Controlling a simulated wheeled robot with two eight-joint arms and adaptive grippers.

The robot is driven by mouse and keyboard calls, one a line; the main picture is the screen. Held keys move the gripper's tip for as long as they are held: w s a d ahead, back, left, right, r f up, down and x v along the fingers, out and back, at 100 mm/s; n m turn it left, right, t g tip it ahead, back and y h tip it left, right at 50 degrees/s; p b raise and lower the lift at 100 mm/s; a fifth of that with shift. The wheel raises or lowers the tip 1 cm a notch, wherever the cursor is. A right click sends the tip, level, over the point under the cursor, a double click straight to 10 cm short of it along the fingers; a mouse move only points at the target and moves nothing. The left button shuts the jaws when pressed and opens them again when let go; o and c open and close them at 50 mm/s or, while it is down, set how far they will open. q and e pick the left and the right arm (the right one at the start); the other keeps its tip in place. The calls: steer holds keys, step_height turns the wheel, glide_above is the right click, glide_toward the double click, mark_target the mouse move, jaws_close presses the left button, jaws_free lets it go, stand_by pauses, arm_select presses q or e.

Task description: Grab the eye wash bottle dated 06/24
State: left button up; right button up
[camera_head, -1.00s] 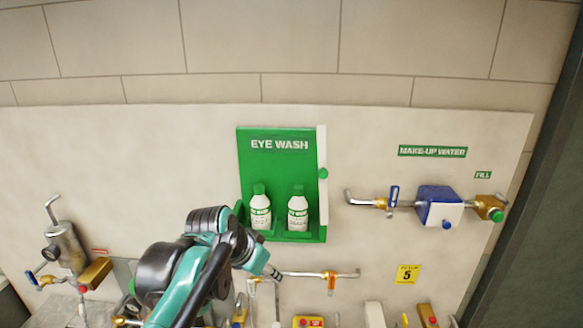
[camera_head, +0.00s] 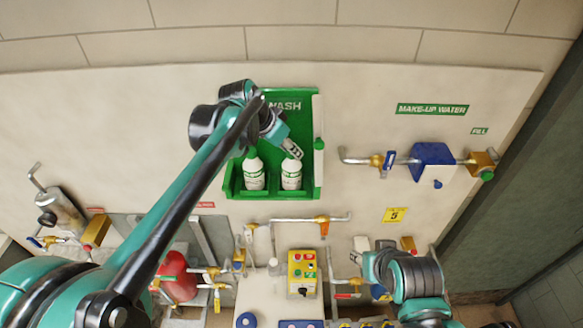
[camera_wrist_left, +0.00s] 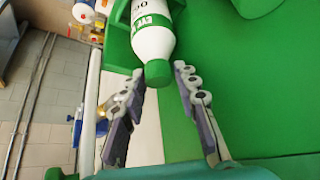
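Two white eye wash bottles with green caps stand side by side in the green eye wash cabinet, the left bottle (camera_head: 254,178) and the right bottle (camera_head: 292,176). No date is readable on either label. My left gripper (camera_head: 291,149) is at the top of the right bottle and hides part of its cap. In the left wrist view my left gripper (camera_wrist_left: 158,72) is open, with one finger on each side of a bottle's green cap. That bottle (camera_wrist_left: 153,42) appears upside down there. My right arm shows at the lower right, its fingers not clear.
The green cabinet (camera_head: 308,125) has a back panel, a low tray and a pale upright panel (camera_head: 318,155) on its right edge. Make-up water piping (camera_head: 365,160) runs along the wall to the right. Pipes (camera_head: 290,220) and a yellow control box (camera_head: 302,272) are below.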

arm_select(q)
steer(key=shift+w+d+f, duration=0.25)
steer(key=shift+w+f, duration=0.05)
steer(key=shift+f, duration=0.3)
steer(key=shift+s, duration=0.2)
jaws_close()
steer(key=shift+r, duration=0.1)
